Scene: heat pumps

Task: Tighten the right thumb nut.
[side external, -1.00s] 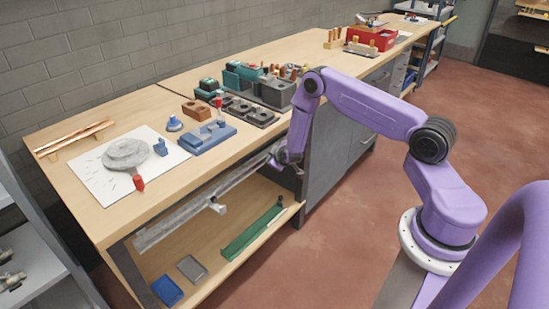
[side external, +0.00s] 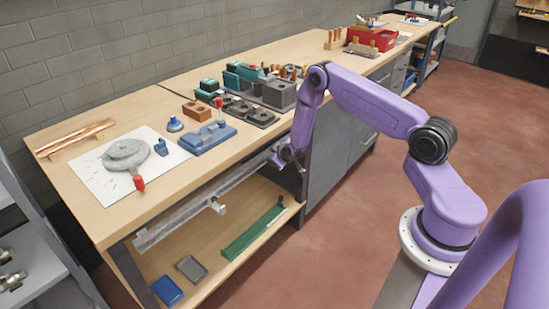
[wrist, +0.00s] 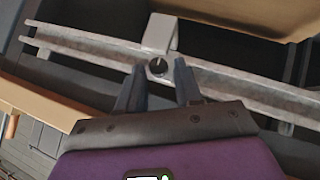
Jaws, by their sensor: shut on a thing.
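A long grey metal rail (side external: 180,210) runs along the bench's front, under the top. In the wrist view the rail (wrist: 90,45) crosses the picture, with a pale bracket (wrist: 160,32) on it. The right thumb nut (wrist: 158,68), small, dark and round, sits at the bracket's lower end. My gripper (wrist: 159,66) has one dark finger on each side of the nut and is shut on it. In the side view my gripper (side external: 283,158) is at the rail's right end and hides the nut. Another pale bracket (side external: 217,206) sits farther left on the rail.
The wooden bench top (side external: 110,215) overhangs the rail. A blue fixture (side external: 208,138), a grey coil (side external: 125,154) and tool blocks stand on top. The floor at right is clear.

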